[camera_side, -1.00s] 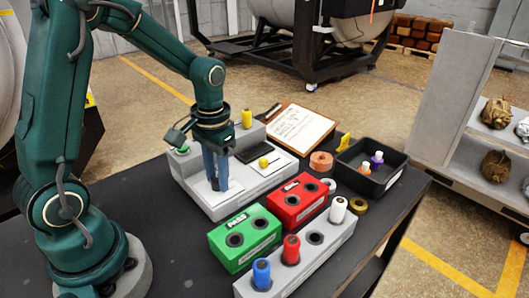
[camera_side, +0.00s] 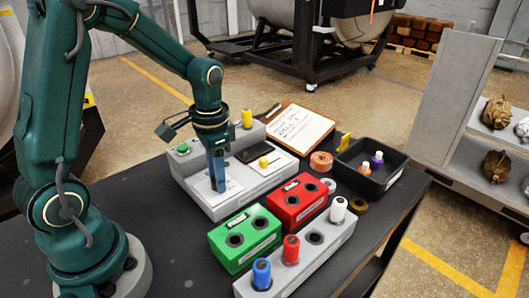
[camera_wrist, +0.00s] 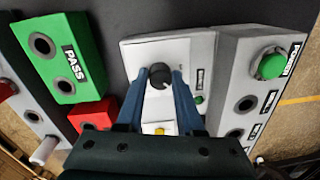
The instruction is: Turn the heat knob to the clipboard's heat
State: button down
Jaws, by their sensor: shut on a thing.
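The dark round heat knob (camera_wrist: 160,75) sits on a white plate of the grey control panel (camera_wrist: 195,48), and my gripper's (camera_wrist: 162,82) two blue fingers are closed around it. In the side view my gripper (camera_side: 217,188) points straight down onto the panel's near left part, and its fingers hide the knob. The knob's pointer and any scale marks cannot be made out. The clipboard (camera_side: 308,132) lies behind the panel with handwriting on its paper; its heat value is too small to read surely.
A green PASS block (camera_side: 243,238), a red block (camera_side: 297,200) and a grey rack (camera_side: 328,258) with coloured cylinders stand in front and right of the panel. A black tray (camera_side: 372,168) is at the right. A green power button (camera_wrist: 270,66) and yellow knobs are nearby.

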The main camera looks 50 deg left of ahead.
jog(key=c, duration=0.5)
grip_release()
jog(key=shift+c, duration=0.2)
jog(key=shift+r, duration=0.1)
jog(key=shift+d+r, duration=0.1)
jog(key=shift+r, duration=2.4)
jog(key=shift+d, duration=0.1)
jog(key=s+d+r+n+t, duration=0.2)
jog(key=s+d+r+t, duration=0.3)
jog(key=s+d, duration=0.2)
jog(key=shift+s+r+h, duration=0.3)
jog(key=shift+s+r, duration=0.05)
jog(key=shift+s, duration=0.95)
